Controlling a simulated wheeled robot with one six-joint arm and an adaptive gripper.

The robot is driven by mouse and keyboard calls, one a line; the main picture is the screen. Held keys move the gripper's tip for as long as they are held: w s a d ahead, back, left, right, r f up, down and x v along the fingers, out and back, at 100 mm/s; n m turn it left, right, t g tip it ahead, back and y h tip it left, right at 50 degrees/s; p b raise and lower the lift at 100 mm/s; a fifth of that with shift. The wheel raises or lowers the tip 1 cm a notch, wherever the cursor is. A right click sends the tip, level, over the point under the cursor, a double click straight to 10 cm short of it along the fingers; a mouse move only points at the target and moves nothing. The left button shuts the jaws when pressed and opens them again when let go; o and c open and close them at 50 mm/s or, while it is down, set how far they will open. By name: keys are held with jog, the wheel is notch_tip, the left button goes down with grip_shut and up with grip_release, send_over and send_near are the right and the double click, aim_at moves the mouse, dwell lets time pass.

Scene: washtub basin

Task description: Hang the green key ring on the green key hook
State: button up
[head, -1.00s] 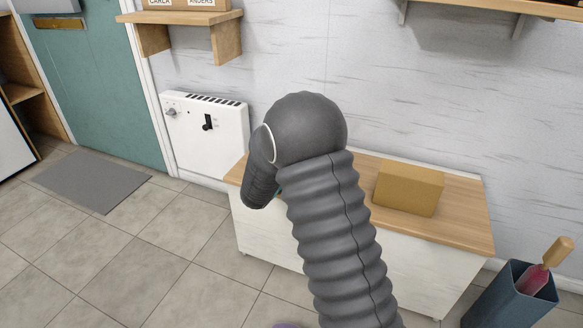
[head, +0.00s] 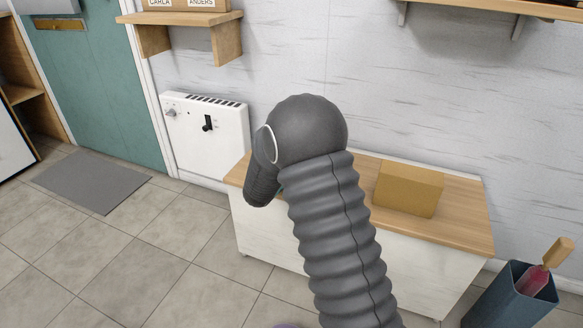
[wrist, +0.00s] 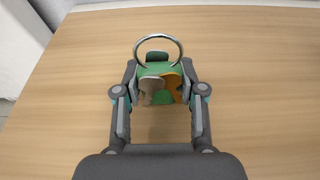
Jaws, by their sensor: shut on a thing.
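The green key ring (wrist: 163,68) shows in the wrist view, with a green tag, a silver key, an orange-brown key and a silver metal loop at its far end. My gripper (wrist: 160,80) is shut on it, with a finger at each side of the green part. The wooden top lies behind them; I cannot tell the height between. In the head view my arm hides the gripper and the key ring. The green key hook does not show in either view.
A cardboard box (head: 409,189) stands on the wooden-topped cabinet (head: 462,232). A white panel heater (head: 205,135) is on the wall to the left. A wall shelf (head: 180,18) is above it. A dark bin (head: 512,297) stands at lower right. The floor at left is mostly clear.

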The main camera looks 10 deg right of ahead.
notch_tip(320, 180, up, 5)
jog(key=shift+f, duration=0.2)
jog(key=s+d+r, duration=0.6)
jog(key=s+d, duration=0.1)
jog(key=s, duration=0.2)
jog(key=shift+d+r, duration=0.15)
jog(key=shift+d, duration=0.1)
jog(key=shift+w, duration=0.1)
dwell(0.5)
jog(key=s+a+f+n+t+y+p, duration=0.1)
jog(key=s+a+f+n+y+p, duration=0.2)
jog(key=a+f, duration=0.4)
jog(key=shift+s+a+f+t+y, duration=0.25)
jog(key=shift+s+t+y, duration=0.2)
jog(key=shift+s, duration=0.35)
